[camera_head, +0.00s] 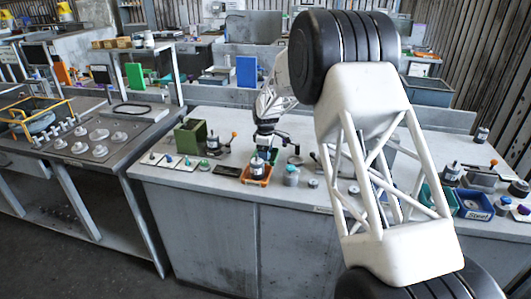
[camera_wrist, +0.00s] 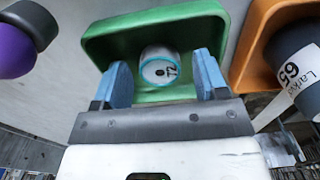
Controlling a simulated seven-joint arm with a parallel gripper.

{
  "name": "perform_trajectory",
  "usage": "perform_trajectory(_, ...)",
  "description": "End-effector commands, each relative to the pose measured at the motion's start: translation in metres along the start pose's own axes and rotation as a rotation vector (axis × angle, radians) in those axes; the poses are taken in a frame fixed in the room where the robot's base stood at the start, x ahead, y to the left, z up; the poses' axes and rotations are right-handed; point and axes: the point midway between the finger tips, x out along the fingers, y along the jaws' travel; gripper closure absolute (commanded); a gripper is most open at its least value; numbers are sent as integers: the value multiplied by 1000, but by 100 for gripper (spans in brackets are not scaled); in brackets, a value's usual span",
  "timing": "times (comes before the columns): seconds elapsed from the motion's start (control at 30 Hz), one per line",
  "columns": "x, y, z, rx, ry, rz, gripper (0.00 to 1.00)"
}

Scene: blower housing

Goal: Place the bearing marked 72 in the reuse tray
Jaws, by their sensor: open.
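The bearing marked 72 (camera_wrist: 160,68) is a short pale cylinder with a light blue ring around its face. In the wrist view it is within the outline of a green tray (camera_wrist: 110,42); whether it rests on the tray floor I cannot tell. My gripper (camera_wrist: 162,75) is open, with one blue finger on each side of the bearing and a visible gap to both. In the head view my gripper (camera_head: 266,146) is low over the bench, just behind an orange tray (camera_head: 256,181); the bearing cannot be made out there. No tray label reading reuse is legible.
The orange tray holds a dark cylinder with a label reading 65 (camera_wrist: 294,70), close on the right in the wrist view. A purple-ended dark part (camera_wrist: 18,45) is at upper left. In the head view a green box (camera_head: 190,136) and a blue tray (camera_head: 473,205) stand on the bench.

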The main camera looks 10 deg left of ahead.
Motion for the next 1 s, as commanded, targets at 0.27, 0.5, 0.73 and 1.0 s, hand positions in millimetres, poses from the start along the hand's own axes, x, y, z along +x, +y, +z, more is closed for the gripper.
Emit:
perform_trajectory(0.27,-5,0,0,0,0,0,33)
perform_trajectory(0.5,-28,0,0,0,1,2,33)
perform_trajectory(0.73,-64,0,0,0,1,2,33)
perform_trajectory(1.0,-103,0,0,0,1,1,33)
